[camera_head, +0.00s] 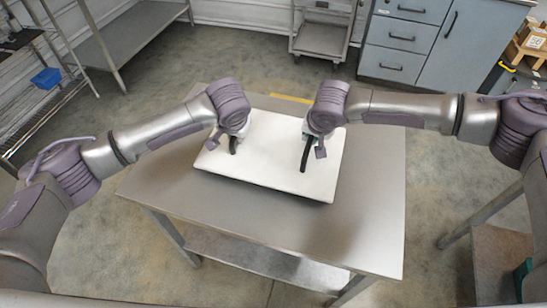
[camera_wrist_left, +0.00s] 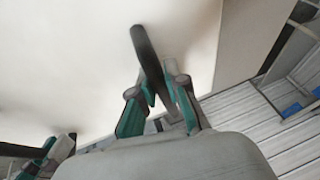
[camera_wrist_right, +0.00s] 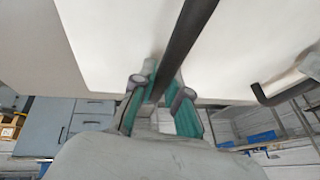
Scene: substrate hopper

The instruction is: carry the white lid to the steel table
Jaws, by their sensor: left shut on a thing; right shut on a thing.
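The white lid (camera_head: 265,175) is a flat square panel with two black bar handles. It is over the middle of the steel table (camera_head: 370,215), turned slightly; I cannot tell whether it touches the top or hangs just above it. My left gripper (camera_head: 234,137) is shut on the left handle (camera_head: 233,146), which also shows in the left wrist view (camera_wrist_left: 146,48). My right gripper (camera_head: 316,139) is shut on the right handle (camera_head: 305,157), a dark bar in the right wrist view (camera_wrist_right: 188,35). The palms partly hide the handles.
A yellow strip (camera_head: 290,98) shows at the table's far edge. Beyond stand a steel cart (camera_head: 320,38) and a grey drawer cabinet (camera_head: 400,50). A shelf with a blue bin (camera_head: 46,78) is at left. Bare tabletop lies in front and right of the lid.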

